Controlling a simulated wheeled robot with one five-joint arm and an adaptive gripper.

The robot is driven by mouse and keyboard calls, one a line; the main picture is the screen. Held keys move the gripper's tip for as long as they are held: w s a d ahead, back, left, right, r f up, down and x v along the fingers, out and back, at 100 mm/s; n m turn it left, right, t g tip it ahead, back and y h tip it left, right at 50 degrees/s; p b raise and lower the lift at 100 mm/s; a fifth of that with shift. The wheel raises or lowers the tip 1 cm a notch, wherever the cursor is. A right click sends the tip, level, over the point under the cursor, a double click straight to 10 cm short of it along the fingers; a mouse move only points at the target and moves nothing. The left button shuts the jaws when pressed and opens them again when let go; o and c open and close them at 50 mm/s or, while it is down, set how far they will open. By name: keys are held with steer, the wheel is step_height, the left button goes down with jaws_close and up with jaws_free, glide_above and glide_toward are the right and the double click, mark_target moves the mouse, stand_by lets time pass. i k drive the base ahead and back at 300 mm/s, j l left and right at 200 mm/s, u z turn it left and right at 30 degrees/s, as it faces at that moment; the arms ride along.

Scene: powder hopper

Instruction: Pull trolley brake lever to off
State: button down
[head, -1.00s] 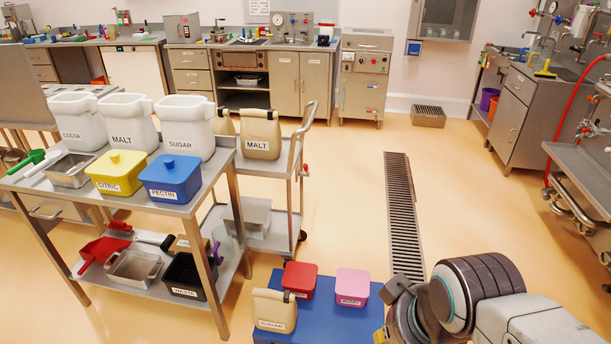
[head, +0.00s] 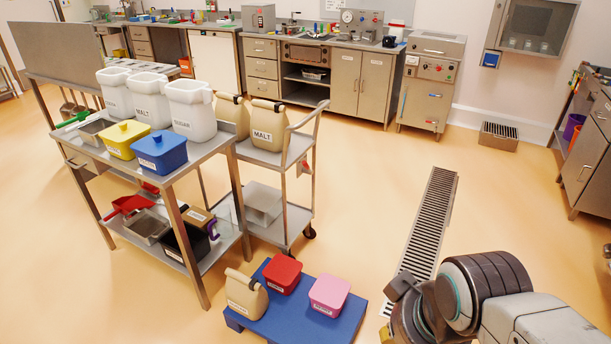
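The steel trolley (head: 278,224) stands left of centre in the head view, behind the steel table, with its bent push handle at its right end. Two tan sacks, one marked MALT (head: 268,124), stand on its top shelf. A small red part (head: 304,165) shows by its right-hand post below the top shelf. It may be the brake lever, but it is too small to tell its position. A dark caster shows under the right end. My arm is at the lower right, well apart from the trolley. My gripper's fingers cannot be made out.
A blue platform (head: 334,326) with a tan sack (head: 246,293), a red tub (head: 282,274) and a pink tub (head: 330,294) lies on the floor before the trolley. The steel table (head: 215,149) stands left. Floor right of the trolley is clear up to the drain grate (head: 428,225).

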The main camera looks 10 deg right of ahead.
mark_target(307, 169)
steer(key=i+l+u, duration=0.25)
steer(key=l, duration=0.4)
steer(key=l+u, duration=0.2)
steer(key=l, duration=0.5)
steer(key=l+u, duration=0.25)
steer(key=l, duration=0.45)
steer(key=i+l+u, duration=0.2)
steer(key=i+l, duration=0.2)
steer(key=i+l+u, duration=0.2)
steer(key=i+l, duration=0.15)
steer(key=l, duration=0.1)
